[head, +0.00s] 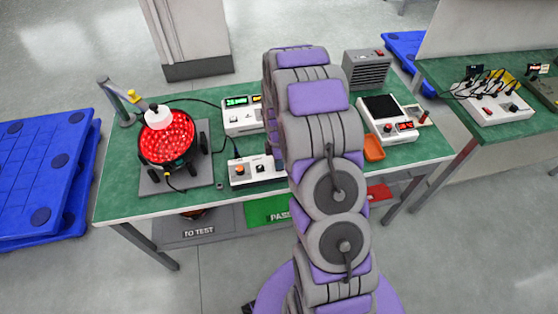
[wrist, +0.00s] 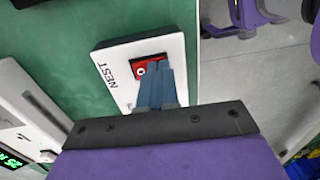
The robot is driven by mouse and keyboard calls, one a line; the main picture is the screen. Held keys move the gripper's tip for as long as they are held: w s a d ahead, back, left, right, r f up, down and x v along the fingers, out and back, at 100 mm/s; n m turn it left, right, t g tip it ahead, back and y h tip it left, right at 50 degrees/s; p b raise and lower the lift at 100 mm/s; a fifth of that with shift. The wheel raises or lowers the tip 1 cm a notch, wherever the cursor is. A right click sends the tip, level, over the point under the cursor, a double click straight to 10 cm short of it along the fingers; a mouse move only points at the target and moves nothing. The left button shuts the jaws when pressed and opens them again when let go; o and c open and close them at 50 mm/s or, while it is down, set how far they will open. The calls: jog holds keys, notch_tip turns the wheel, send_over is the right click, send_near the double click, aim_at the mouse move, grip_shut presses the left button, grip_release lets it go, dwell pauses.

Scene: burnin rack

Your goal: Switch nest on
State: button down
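The nest switch box (wrist: 120,75) is a white box lettered NEST, on the green table near its edge in the wrist view. A red rocker switch (wrist: 140,70) with a white mark sits in a dark frame on it. My gripper (wrist: 160,68) has its two blue fingers together, with nothing seen between them. The fingertips overlap the right part of the switch and hide it; I cannot tell if they touch it. In the head view my arm hides the gripper, and I cannot make out the NEST lettering.
The green table (head: 115,190) holds a round fixture (head: 168,140) glowing red, a supply with a green display (head: 238,115), a control box with an orange button (head: 258,170), a grey vented box (head: 367,70) and an orange tray (head: 374,148). Blue pallets (head: 45,165) lie at left.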

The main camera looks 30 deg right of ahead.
jog(key=shift+w+f, duration=0.1)
dwell(0.3)
jog(key=shift+w+d, duration=0.3)
jog(key=shift+w, duration=0.4)
